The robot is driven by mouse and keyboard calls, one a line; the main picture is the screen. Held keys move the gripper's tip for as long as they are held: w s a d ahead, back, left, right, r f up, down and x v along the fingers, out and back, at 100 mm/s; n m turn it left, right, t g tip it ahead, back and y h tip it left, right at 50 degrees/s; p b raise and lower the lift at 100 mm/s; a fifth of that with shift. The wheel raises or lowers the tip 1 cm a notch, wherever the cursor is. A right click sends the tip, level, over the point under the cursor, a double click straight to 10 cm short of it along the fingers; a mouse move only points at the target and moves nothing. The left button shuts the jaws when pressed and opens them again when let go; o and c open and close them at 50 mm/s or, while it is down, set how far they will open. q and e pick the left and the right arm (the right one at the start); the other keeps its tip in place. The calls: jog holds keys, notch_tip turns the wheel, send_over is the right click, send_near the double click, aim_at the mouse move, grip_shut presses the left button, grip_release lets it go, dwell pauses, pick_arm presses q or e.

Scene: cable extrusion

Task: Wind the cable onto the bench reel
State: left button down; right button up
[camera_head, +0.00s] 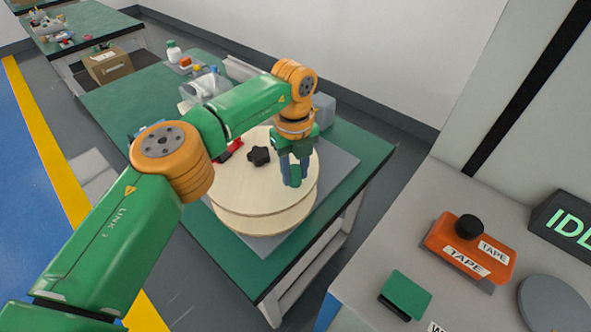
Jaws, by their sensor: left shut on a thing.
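The bench reel (240,188) is a large pale wooden drum lying flat on a grey plate on the green bench. A black star-shaped knob (259,155) sits near its middle. My left gripper (293,178) points down over the right part of the reel's top. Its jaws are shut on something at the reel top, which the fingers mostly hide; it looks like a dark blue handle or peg. I cannot make out the cable in this view. My right gripper is not in view.
The green bench (352,150) holds bottles (174,50), a clear container (204,88) and a red item by the reel.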

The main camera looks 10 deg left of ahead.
pick_arm(q)
jog(key=c, duration=0.5)
grip_release()
jog(key=shift+a, duration=0.1)
jog(key=shift+r, duration=0.1)
notch_tip(320, 180, up, 7)
jog(key=shift+f, duration=0.1)
